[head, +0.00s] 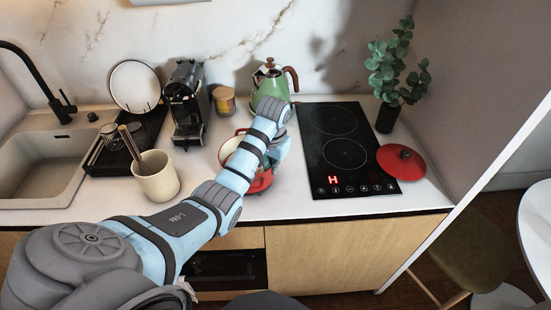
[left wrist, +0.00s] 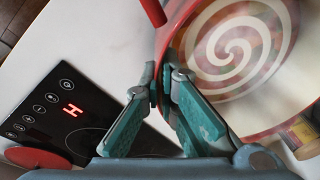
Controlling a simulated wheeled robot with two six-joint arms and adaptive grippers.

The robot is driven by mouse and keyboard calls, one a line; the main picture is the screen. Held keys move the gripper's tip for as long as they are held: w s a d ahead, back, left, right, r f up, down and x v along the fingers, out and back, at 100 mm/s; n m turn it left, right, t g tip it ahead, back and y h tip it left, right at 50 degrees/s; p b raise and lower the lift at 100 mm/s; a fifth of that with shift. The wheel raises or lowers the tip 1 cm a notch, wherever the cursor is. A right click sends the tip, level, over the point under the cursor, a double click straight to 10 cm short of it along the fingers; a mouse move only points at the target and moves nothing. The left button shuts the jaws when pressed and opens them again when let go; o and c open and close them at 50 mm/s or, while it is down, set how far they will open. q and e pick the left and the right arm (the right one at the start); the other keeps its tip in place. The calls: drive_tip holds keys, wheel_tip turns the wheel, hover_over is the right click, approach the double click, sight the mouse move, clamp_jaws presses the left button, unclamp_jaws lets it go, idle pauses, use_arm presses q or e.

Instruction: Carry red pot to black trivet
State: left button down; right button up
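The red pot (head: 227,150) stands on the white counter left of the hob, largely hidden behind my left arm in the head view. In the left wrist view the red pot (left wrist: 170,35) shows a red rim, a red handle and contents with a pale spiral. My left gripper (left wrist: 164,82) is at the pot's near wall, one fingertip outside the rim and one over the inside. The tips are close together and look shut on the wall. I cannot make out a black trivet in either view. My right gripper is out of view.
A black hob (head: 345,178) with a lit red "H" lies to the right, a red lid (head: 401,161) at its right edge. A green kettle (head: 269,88) stands behind the pot. A coffee machine (head: 186,105), utensil crock (head: 156,178), dish rack (head: 108,160) and sink (head: 38,172) are left.

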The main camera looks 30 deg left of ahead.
use_arm(q)
drive_tip(key=shift+a+r, duration=0.1)
drive_tip(key=c, duration=2.2)
unclamp_jaws()
drive_tip(key=o, duration=0.4)
drive_tip(key=shift+s, duration=0.1)
